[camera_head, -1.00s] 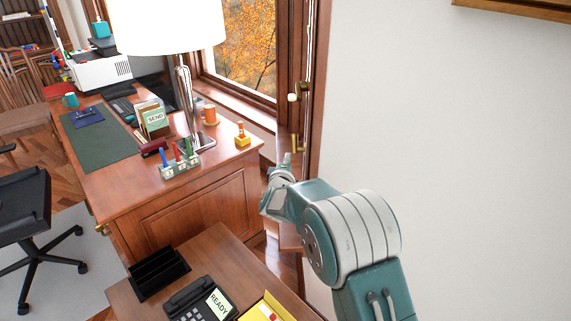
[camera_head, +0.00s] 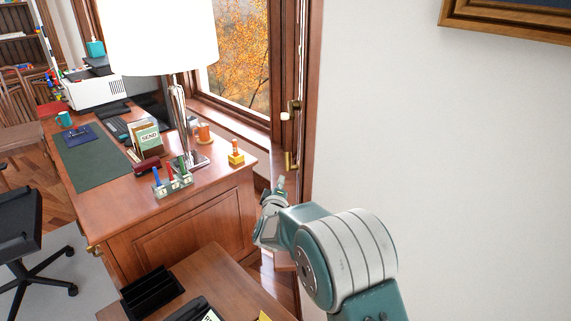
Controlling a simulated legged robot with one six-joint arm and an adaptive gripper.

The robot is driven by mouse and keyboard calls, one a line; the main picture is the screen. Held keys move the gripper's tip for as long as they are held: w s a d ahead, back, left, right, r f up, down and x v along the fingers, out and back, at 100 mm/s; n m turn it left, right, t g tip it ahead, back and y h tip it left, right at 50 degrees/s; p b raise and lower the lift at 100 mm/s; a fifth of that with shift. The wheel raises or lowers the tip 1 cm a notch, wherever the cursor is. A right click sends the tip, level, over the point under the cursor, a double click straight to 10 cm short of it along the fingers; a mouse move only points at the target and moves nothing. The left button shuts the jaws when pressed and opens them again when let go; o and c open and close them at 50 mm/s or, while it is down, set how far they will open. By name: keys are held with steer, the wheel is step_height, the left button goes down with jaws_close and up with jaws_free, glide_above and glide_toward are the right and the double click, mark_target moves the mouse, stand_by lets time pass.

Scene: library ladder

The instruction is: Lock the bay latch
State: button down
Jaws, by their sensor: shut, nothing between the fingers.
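The window's wooden frame carries brass latch hardware right of centre. A brass fitting with a pale knob (camera_head: 284,116) is above, and a brass handle piece (camera_head: 291,160) is lower down. I cannot tell which position the latch is in. My gripper (camera_head: 281,183) is shut and empty, small in the view, just below and slightly left of the lower brass piece. A small gap seems to separate them, but depth is hard to judge. My own arm hides what lies behind and below the gripper.
A wooden desk (camera_head: 215,222) with a lamp (camera_head: 160,35), a pen holder (camera_head: 172,184) and other items stands left of my arm. A lower side table (camera_head: 225,285) with a black tray (camera_head: 152,293) is in front.

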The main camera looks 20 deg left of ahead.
steer(key=m, duration=0.4)
steer(key=m+t, duration=0.1)
steer(key=m, duration=0.3)
steer(key=m+y, duration=0.1)
steer(key=m, duration=0.3)
steer(key=shift+s+d+f+t, duration=0.1)
steer(key=shift+s+d+t, duration=0.2)
steer(key=shift+s+d, duration=0.1)
glide_toward(287, 154)
steer(key=w+r, duration=0.3)
steer(key=w, duration=0.1)
steer(key=w+a+f, duration=0.1)
steer(key=shift+w, duration=0.3)
steer(key=shift+w+f, duration=0.35)
steer(key=shift+w, duration=0.2)
